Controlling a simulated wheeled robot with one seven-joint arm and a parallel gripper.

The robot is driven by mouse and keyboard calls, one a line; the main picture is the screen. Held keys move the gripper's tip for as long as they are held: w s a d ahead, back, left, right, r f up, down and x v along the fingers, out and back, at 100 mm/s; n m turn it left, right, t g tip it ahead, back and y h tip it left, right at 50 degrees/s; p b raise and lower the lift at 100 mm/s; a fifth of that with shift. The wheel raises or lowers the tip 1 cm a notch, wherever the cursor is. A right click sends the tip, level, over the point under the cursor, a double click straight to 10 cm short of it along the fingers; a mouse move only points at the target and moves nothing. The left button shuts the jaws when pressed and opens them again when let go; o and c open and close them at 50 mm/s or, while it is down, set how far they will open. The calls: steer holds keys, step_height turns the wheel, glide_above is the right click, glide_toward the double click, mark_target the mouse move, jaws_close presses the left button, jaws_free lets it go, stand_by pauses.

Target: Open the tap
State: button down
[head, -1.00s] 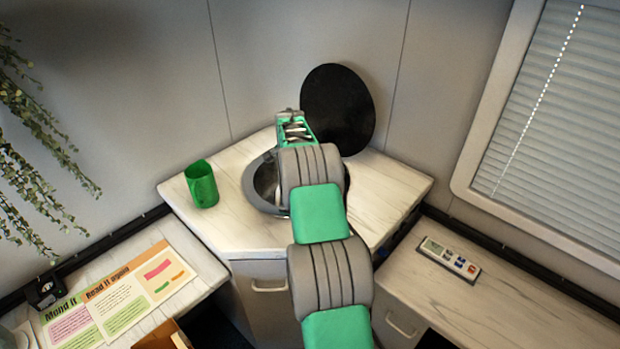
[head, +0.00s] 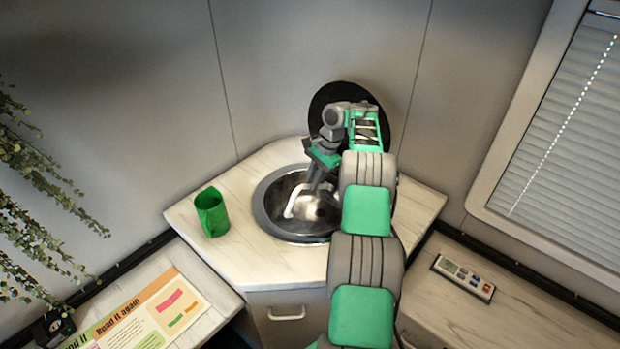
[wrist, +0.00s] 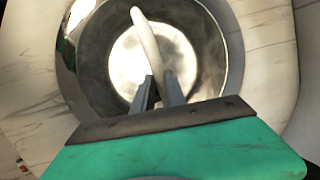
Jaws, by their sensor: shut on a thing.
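The tap (head: 294,197) shows as a pale curved spout over the round metal sink (head: 265,215) in the corner counter. In the wrist view the tap (wrist: 146,40) runs down between the two grey fingers of my gripper (wrist: 158,92). My gripper (head: 318,182) points down over the sink and is shut on the tap. The tap's base is hidden behind the fingers and the green palm.
A round black lid (head: 322,100) leans upright behind the sink, partly covered by my arm. A remote (head: 464,277) lies on the right-hand surface. Printed sheets (head: 150,315) lie at lower left.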

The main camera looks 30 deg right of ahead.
stand_by(0.4)
steer(key=c, duration=1.4)
jaws_free()
steer(key=shift+r, duration=0.1)
steer(key=shift+o, duration=0.2)
